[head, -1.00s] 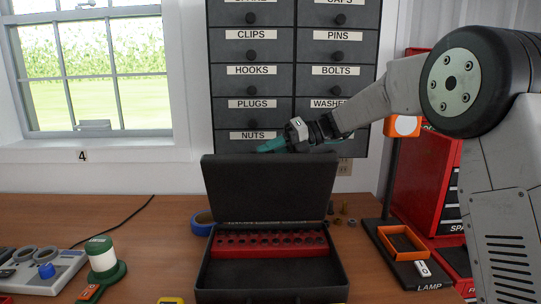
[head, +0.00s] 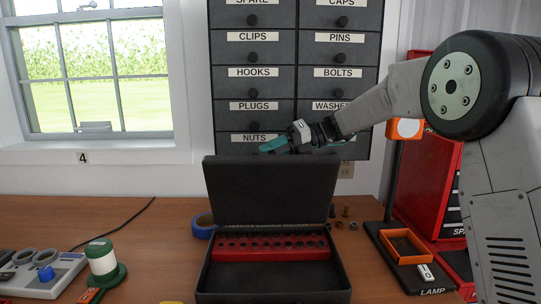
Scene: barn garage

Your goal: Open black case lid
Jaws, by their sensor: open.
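The black case (head: 274,284) stands on the wooden bench. Its lid (head: 271,190) is raised, standing roughly upright at the back. A red strip with a row of holes (head: 272,248) lies inside the case. My gripper (head: 272,146) is above and behind the lid's top edge, in front of the drawer cabinet. Its teal fingers are partly hidden behind the lid, and I cannot tell whether they touch it. It holds nothing that I can see.
A drawer cabinet (head: 294,72) hangs on the wall behind. A blue tape roll (head: 203,225) is left of the case. An orange tray (head: 404,246), a lamp base and a red toolbox (head: 430,190) stand right. A green-and-white spool (head: 102,264) is at left.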

